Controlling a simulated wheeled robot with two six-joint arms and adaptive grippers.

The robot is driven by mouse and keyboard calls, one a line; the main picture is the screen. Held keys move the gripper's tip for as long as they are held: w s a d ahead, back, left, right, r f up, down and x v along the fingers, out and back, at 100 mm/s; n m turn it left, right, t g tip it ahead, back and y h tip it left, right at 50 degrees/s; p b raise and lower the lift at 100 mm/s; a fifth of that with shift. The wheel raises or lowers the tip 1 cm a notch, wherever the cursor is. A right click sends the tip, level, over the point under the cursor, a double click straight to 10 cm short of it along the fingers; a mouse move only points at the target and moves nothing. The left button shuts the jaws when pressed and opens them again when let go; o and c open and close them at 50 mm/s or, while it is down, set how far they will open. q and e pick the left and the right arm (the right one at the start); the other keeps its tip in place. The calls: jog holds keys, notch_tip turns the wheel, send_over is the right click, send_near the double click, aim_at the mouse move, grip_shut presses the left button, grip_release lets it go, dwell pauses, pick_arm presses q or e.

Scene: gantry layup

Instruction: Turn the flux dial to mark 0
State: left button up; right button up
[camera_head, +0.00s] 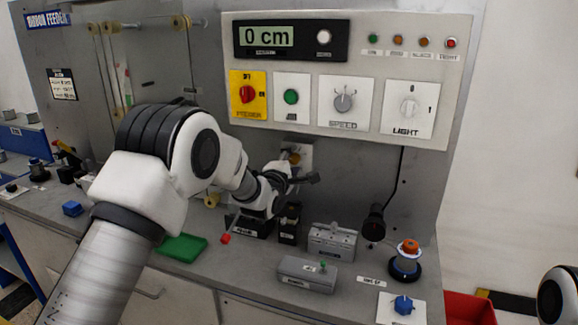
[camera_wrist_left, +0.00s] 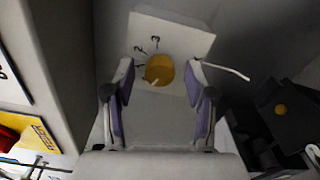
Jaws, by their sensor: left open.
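A yellow round dial (camera_wrist_left: 159,69) sits on a white plate (camera_wrist_left: 190,37) with small dark marks beside it. It seems to be the flux dial, but its name and setting cannot be read. A pale pointer line shows on its face. In the head view the dial (camera_head: 294,157) is on the lower panel wall, partly covered by my left gripper (camera_head: 296,172). In the left wrist view my left gripper (camera_wrist_left: 161,72) is open, with one finger on each side of the dial. Gaps show between both fingers and the dial. My right gripper is out of view.
Below on the bench are grey boxes (camera_head: 332,241), a green pad (camera_head: 182,247), a blue knob (camera_head: 403,304) and an orange-topped button (camera_head: 409,247). A black cable hangs right.

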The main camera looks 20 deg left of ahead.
pick_arm(q)
jog(key=s, duration=1.1)
jog(key=shift+s+a, duration=0.15)
jog(key=shift+s, duration=0.15)
